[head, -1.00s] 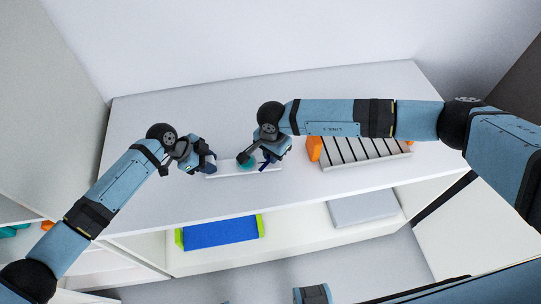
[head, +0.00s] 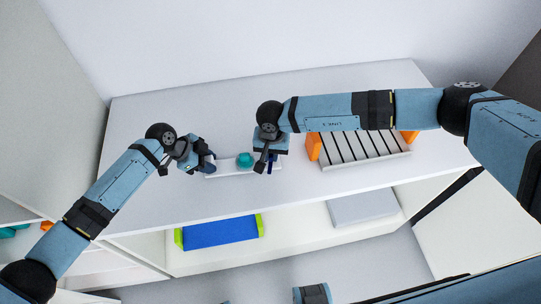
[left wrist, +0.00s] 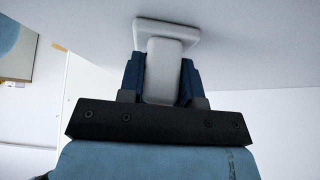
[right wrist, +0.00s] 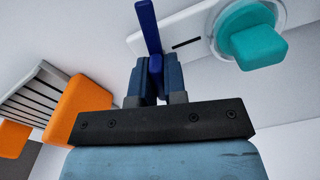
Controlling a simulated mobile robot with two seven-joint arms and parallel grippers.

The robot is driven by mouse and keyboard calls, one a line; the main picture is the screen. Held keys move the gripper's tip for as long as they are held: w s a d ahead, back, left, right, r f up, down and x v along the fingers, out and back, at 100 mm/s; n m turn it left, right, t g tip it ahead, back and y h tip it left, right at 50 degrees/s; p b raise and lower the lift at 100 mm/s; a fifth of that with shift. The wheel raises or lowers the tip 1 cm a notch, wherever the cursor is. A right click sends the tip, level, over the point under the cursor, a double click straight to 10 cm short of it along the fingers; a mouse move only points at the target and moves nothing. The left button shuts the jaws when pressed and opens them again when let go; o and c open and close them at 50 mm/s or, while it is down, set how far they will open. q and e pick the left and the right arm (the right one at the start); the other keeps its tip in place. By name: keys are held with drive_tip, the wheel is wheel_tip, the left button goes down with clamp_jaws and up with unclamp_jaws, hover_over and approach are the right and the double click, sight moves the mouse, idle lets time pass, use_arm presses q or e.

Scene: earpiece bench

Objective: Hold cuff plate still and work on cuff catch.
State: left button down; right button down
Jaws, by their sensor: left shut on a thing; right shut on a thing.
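The cuff plate (head: 228,172) is a long white strip on the bench top. A teal knob (head: 245,160) stands on it; in the right wrist view the knob (right wrist: 255,45) sits on a clear round disc beside a dark slot. My left gripper (head: 208,165) is shut on a white upright block (left wrist: 163,65) at the plate's left end. My right gripper (head: 265,168) is shut on a dark blue lever (right wrist: 148,28) at the plate's right end, apart from the knob. The fingers hide the lever's lower part. I cannot tell which piece is the cuff catch.
A slatted white rack (head: 365,152) with orange ends stands to the right of the plate. A blue tray with green ends (head: 220,232) and a grey box (head: 363,208) lie on the shelf below. The bench top behind the plate is clear.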

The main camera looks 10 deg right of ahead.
drive_tip(key=shift+w+d+f, duration=0.1)
drive_tip(key=shift+d, duration=0.05)
drive_tip(key=n, duration=0.2)
drive_tip(key=shift+n, duration=0.4)
drive_tip(key=c, duration=1.2)
unclamp_jaws()
drive_tip(key=shift+c, duration=0.2)
drive_tip(key=shift+r, duration=2.55)
